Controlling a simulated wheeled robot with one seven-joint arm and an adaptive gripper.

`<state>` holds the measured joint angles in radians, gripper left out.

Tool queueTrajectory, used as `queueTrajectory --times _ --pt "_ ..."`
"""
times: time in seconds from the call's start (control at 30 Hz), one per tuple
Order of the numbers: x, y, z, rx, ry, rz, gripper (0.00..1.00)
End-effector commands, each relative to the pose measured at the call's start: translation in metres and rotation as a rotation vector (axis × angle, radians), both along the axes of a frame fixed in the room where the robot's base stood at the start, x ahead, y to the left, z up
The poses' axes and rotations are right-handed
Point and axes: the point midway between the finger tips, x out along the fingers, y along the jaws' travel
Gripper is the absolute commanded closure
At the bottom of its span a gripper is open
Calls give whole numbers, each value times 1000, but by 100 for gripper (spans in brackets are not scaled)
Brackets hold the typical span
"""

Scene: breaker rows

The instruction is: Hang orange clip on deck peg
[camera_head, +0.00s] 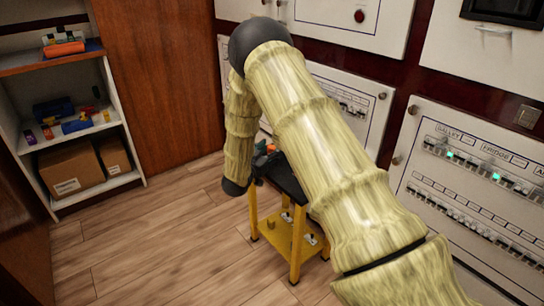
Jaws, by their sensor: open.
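My gripper (262,160) is dark and small in the head view, at the end of my pale arm, over the left end of a small yellow stand (295,252) with a black top (287,178). The jaws are open. A small orange-red thing (271,147) shows right beside the gripper; it may be the orange clip, but I cannot tell its shape or whether it touches the jaws. The stand's lower yellow deck carries a small yellow upright (271,224), possibly a peg. My arm hides part of the stand top.
White breaker panels (470,175) with switch rows and green lights line the right and back. A white shelf unit (123,180) at left holds cardboard boxes (72,168), blue items and an orange object (64,49). Wooden floor is clear at front left.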

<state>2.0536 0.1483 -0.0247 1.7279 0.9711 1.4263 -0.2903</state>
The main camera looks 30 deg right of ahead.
Motion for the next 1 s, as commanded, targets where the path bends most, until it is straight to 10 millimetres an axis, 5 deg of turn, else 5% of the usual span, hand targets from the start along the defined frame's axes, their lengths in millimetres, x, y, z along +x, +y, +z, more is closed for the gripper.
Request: queueTrajectory --times 0.2,0.47,0.8,1.0 --pt "0 -1 0 1 0 0 45" --pt "0 0 0 1 0 0 92" --pt "0 0 3 1 0 0 96" --pt "1 0 25 1 -2 1 96"
